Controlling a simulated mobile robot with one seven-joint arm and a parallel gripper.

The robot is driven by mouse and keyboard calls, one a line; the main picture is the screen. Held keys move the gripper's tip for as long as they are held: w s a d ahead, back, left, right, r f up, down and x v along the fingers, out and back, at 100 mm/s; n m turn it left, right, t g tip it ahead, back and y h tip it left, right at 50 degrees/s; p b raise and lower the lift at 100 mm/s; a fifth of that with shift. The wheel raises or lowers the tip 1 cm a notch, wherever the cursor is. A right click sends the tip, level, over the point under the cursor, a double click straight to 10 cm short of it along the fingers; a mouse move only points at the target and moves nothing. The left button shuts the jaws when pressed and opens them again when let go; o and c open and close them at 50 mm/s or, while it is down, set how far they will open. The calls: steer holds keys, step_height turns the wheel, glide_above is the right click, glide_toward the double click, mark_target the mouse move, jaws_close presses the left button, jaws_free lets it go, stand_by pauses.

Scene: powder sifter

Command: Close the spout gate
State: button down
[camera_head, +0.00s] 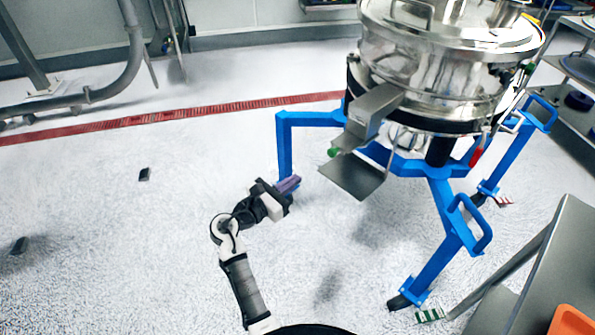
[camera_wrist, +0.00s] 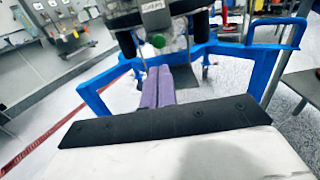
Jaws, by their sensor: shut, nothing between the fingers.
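The sifter (camera_head: 435,70) is a round steel drum on a blue frame. Its metal spout (camera_head: 372,112) sticks out toward the lower left. The spout gate (camera_head: 352,175) is a flat grey plate that hangs open and tilted below the spout mouth, with a green knob (camera_head: 333,152) near its upper left. My gripper (camera_head: 297,181) has purple fingers and is shut and empty, left of the gate and apart from it. In the wrist view the fingers (camera_wrist: 159,70) point toward the green knob (camera_wrist: 158,41), and partly cover the gate (camera_wrist: 187,80) behind them.
The blue frame (camera_head: 284,150) has a leg just behind my gripper, and more legs stand to the right. A grey metal table (camera_head: 540,265) with an orange item (camera_head: 572,322) is at lower right. Shelving stands at the far right. The floor on the left is mostly clear.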

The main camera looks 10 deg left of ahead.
mark_target(334, 150)
steer(key=p+x, duration=0.2)
steer(key=x, duration=1)
steer(key=shift+w, duration=0.15)
steer(key=x, duration=0.6)
steer(key=shift+w+d+p, duration=0.15)
steer(key=shift+w+p, duration=0.05)
steer(key=shift+p, duration=0.2)
steer(key=shift+r, duration=0.2)
steer(key=shift+d+r, duration=0.1)
